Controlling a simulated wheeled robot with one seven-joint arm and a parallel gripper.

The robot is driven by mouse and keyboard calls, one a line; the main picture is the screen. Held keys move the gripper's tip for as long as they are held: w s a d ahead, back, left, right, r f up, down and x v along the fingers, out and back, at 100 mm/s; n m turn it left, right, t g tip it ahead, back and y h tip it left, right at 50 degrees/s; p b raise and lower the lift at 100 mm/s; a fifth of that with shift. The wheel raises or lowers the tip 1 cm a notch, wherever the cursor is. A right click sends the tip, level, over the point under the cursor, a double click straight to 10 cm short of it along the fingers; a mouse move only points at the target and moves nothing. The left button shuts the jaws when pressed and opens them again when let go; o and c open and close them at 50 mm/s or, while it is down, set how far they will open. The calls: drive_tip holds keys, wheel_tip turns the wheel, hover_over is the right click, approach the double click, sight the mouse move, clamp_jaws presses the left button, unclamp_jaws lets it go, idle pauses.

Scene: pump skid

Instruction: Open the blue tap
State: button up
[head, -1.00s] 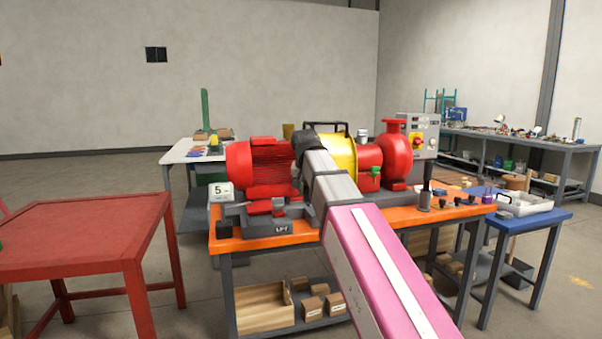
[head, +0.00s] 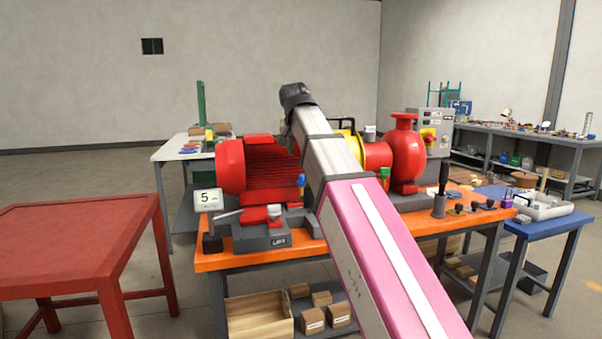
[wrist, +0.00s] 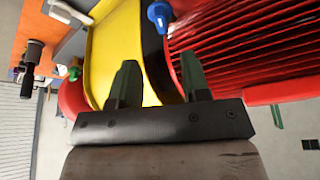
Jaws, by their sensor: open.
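The blue tap (head: 301,181) shows in the head view at the right end of the red motor, just left of my arm. In the wrist view the blue tap (wrist: 159,14) is at the top middle, between the yellow guard and the red ribbed motor. My gripper (wrist: 160,80) is open, its two dark green fingers apart with nothing gripped between them. The tap lies beyond the fingertips, apart from them. In the head view my arm reaches up over the pump skid, and the fingers cannot be made out there.
The red ribbed motor (head: 262,168) and yellow guard (wrist: 113,45) lie close to my fingers. A green tap (head: 384,173) is right of my arm, by the red pump (head: 406,150). A red table (head: 75,240) stands at the left.

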sight(301, 175)
drive_tip(key=x, duration=1)
drive_tip(key=shift+w+f, duration=0.1)
drive_tip(key=shift+f, duration=0.25)
drive_tip(key=shift+c, duration=0.3)
clamp_jaws()
